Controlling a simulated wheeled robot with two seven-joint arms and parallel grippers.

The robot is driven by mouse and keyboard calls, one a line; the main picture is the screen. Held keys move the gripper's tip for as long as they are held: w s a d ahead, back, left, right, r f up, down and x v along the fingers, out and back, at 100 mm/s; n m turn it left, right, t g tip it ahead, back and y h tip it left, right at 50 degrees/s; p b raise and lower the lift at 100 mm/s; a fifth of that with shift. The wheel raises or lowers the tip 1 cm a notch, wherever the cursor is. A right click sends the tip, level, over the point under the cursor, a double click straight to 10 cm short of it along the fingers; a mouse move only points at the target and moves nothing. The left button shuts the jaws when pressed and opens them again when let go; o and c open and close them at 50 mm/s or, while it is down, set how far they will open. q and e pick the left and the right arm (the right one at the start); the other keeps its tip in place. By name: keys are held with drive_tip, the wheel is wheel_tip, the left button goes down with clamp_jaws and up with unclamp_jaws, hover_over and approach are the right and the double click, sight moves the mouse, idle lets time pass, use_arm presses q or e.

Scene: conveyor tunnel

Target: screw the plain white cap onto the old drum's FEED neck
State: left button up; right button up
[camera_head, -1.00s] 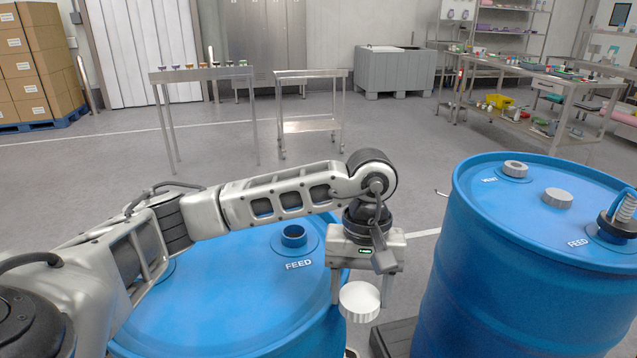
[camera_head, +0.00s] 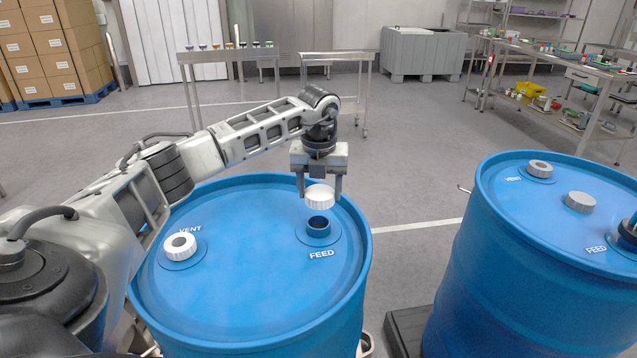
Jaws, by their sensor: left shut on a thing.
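The plain white cap (camera_head: 320,199) is held between the fingers of my left gripper (camera_head: 320,190). It hangs level, apparently just above the open FEED neck (camera_head: 318,223). The neck is a dark blue threaded opening at the right of the nearer blue drum's top (camera_head: 255,270), with the white word FEED below it. The cap covers little of the neck; whether they touch is hard to tell. My left arm reaches in from the left over that drum. My right gripper does not show.
The nearer drum's VENT neck (camera_head: 180,246) bears a white ring-like cap. A second blue drum (camera_head: 520,260) stands at right, with a grey cap (camera_head: 580,202) lying on its top. A dark pallet (camera_head: 405,330) sits between the drums. Steel tables (camera_head: 335,57) stand behind.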

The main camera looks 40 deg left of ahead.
sight(319, 209)
use_arm(q)
drive_tip(key=shift+a+f+n, duration=0.2)
drive_tip(key=shift+n, duration=0.1)
drive_tip(key=shift+f+b, duration=0.65)
drive_tip(key=shift+b, duration=0.15)
wheel_tip(319, 209, down, 3)
drive_tip(key=b, duration=0.2)
drive_tip(key=shift+b, duration=0.3)
drive_tip(key=shift+f, duration=0.15)
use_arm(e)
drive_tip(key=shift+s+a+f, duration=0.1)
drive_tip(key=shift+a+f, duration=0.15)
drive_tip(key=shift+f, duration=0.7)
use_arm(q)
drive_tip(key=shift+f, duration=0.25)
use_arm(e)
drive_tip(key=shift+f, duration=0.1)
use_arm(q)
drive_tip(key=shift+f, duration=0.1)
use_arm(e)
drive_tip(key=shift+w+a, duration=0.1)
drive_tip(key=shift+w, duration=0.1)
use_arm(q)
drive_tip(key=shift+f, duration=0.1)
